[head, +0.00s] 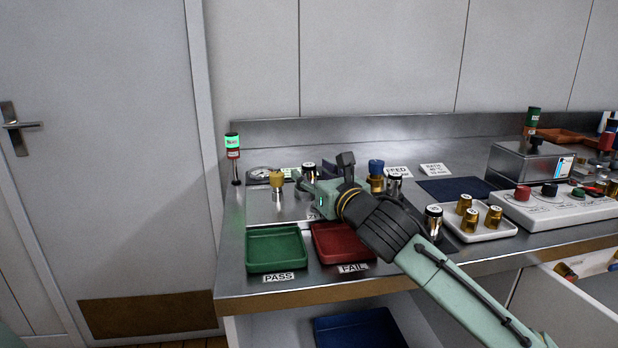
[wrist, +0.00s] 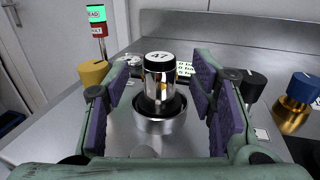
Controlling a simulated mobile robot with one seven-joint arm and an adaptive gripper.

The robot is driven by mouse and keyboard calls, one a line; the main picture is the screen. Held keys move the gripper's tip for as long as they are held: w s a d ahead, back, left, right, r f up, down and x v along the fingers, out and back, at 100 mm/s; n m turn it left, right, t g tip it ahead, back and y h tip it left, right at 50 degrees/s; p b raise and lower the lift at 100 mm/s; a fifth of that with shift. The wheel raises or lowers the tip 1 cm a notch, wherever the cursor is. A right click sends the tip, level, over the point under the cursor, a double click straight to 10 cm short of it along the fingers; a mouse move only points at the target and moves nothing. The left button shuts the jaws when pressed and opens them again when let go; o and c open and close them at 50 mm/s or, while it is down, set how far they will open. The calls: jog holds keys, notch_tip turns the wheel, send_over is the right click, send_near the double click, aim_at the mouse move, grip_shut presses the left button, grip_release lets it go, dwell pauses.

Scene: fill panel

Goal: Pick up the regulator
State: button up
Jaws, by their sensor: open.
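A chrome cylinder with a black collar and a white top marked 47, apparently the regulator (wrist: 159,82), stands upright in a round metal seat (wrist: 160,130). My gripper (wrist: 163,76) is open, with a purple-padded finger on each side of the cylinder and a visible gap on both sides.
A yellow-knobbed fitting (wrist: 93,73) is close left; black-knobbed (wrist: 253,84) and blue-knobbed (wrist: 302,88) fittings are right. A green tray (head: 276,268) and red tray (head: 330,258) lie in front. A white tray (head: 488,236) holds brass-coloured cylinders. A signal light (head: 233,146) stands left.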

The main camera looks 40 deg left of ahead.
jog(key=shift+x, duration=1.45)
jog(key=shift+c, duration=0.5)
grip_shut()
